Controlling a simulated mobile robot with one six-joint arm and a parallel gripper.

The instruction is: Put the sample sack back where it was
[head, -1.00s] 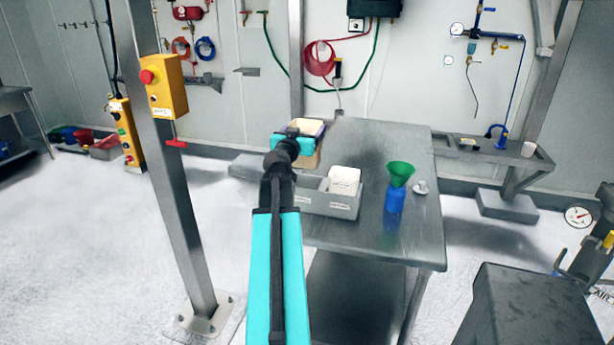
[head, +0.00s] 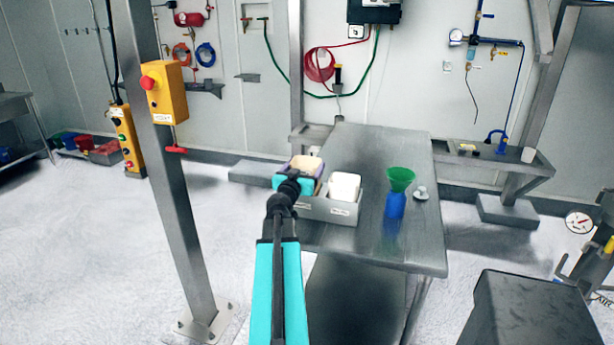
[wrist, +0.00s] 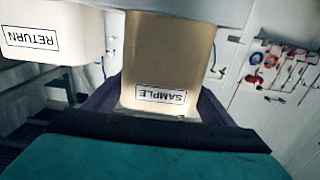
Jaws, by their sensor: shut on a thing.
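The beige sample sack (head: 307,162) is held at the left end of the grey divided bin (head: 340,213) on the steel table. In the wrist view the sack (wrist: 165,60) shows its SAMPLE label, upside down in the picture. My gripper (head: 303,170) is shut on the sack, with dark purple jaws on both sides of it. The white return sack (head: 344,186) stands in the bin's right compartment. It also shows in the wrist view (wrist: 50,32). The sack's bottom and the left compartment are hidden behind my gripper, so I cannot tell whether it touches down.
A green funnel (head: 400,178) sits on a blue bottle (head: 395,204) right of the bin, beside a small whitish item (head: 421,193). The table (head: 375,150) is clear behind the bin. A steel post (head: 185,220) with a yellow control box (head: 166,95) stands to the left.

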